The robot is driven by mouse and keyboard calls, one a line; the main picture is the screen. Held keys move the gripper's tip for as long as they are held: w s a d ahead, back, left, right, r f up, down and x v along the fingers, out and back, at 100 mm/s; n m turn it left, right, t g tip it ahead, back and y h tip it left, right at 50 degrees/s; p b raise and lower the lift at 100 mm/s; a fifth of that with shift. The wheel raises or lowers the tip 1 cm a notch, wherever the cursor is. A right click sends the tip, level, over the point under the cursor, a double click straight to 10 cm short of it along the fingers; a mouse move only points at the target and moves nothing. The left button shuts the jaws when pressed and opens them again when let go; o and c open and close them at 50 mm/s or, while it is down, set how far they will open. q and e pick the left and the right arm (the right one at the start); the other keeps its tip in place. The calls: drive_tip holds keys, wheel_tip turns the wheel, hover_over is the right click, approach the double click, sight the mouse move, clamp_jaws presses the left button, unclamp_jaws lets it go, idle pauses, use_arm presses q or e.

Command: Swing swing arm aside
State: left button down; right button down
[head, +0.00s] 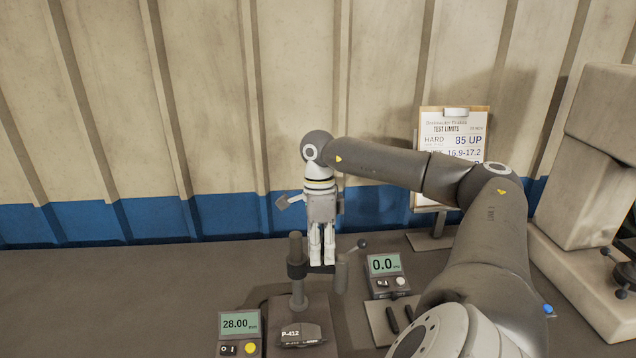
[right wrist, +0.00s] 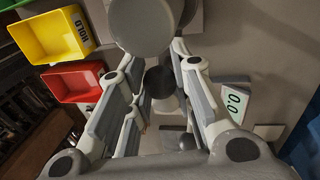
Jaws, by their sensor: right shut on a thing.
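The swing arm (head: 318,269) is a dark bar on an upright post (head: 297,260), with a dial-type head and a small black ball-knob lever (head: 362,243) at its right end. My right gripper (head: 322,258) points straight down over the bar and is shut on the swing arm; the fingers hide much of the held part. In the right wrist view, a dark round knob (right wrist: 159,79) shows between the fingers, and a large grey disc lies above it. A dark part labelled P-412 (head: 303,334) sits at the foot of the post. My left gripper is not in view.
A meter reading 0.0 (head: 384,265) stands right of the post, and one reading 28.00 (head: 238,325) at front left. A clipboard (head: 455,115) stands behind my right arm. A large grey machine (head: 590,190) is at right. Yellow (right wrist: 50,37) and red (right wrist: 74,83) bins show in the right wrist view.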

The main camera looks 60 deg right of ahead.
drive_tip(key=shift+w+d+r+n, duration=0.15)
drive_tip(key=shift+d+n, duration=0.1)
drive_tip(key=shift+n, duration=0.15)
idle(0.3)
drive_tip(key=c, duration=1.2)
unclamp_jaws()
wheel_tip(320, 180, up, 7)
drive_tip(key=w+d, duration=0.1)
drive_tip(key=shift+r, duration=0.1)
